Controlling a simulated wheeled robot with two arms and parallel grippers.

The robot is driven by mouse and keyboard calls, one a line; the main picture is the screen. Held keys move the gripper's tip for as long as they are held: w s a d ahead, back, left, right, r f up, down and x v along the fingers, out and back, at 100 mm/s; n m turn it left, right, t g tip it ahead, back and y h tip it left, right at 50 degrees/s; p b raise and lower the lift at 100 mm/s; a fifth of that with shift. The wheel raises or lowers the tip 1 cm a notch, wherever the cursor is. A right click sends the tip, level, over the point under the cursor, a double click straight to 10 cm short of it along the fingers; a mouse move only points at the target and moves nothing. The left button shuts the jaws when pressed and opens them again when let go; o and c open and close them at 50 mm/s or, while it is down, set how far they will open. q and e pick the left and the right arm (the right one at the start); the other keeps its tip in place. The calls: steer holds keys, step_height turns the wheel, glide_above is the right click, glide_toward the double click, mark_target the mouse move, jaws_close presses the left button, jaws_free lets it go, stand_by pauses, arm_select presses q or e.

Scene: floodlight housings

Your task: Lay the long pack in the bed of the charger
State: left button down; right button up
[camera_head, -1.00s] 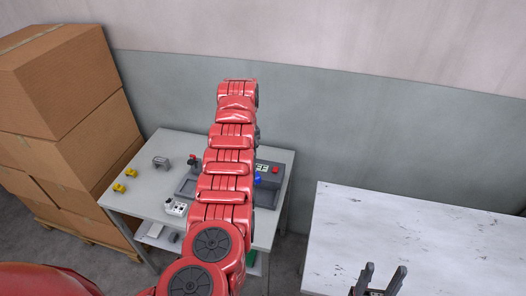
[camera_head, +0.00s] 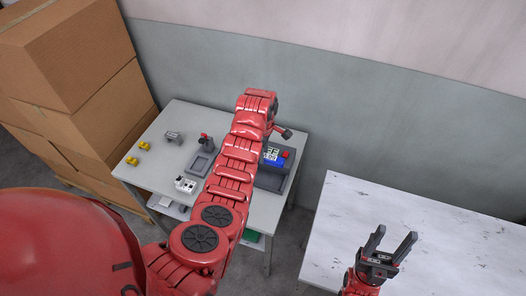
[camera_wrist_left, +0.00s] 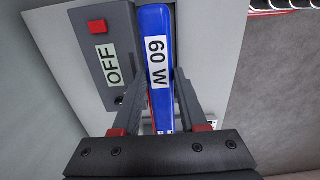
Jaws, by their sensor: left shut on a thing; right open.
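The long pack is blue with a white "60 W" label; it shows in the left wrist view (camera_wrist_left: 158,25) and partly in the head view (camera_head: 267,161). My left gripper (camera_wrist_left: 158,95) is shut on it, with a finger on each side. The charger is a dark grey box with a red button and an "OFF" label, left of the pack in the wrist view (camera_wrist_left: 97,50) and on the grey table in the head view (camera_head: 272,181). The pack runs along its side; I cannot tell whether they touch. My arm hides much of the charger. My right gripper (camera_head: 388,246) is open and empty.
On the grey table (camera_head: 235,255) are a dark tray-like fixture with a red knob (camera_head: 201,163), a small grey part (camera_head: 173,137), yellow pieces (camera_head: 132,160) and a white block (camera_head: 185,184). Cardboard boxes (camera_head: 75,60) stand left. The white table (camera_head: 440,240) at right looks bare.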

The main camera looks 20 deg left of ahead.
arm_select(q)
steer(key=shift+w+f+b, duration=0.1)
steer(key=shift+f+b, duration=0.35)
steer(key=shift+f, duration=0.4)
steer(key=shift+f+b, duration=2.3)
steer(key=shift+f, duration=1.9)
steer(key=shift+f+b, duration=0.95)
steer(key=shift+f, duration=0.5)
steer(key=shift+c, duration=1.8)
jaws_free()
steer(key=shift+r, duration=0.1)
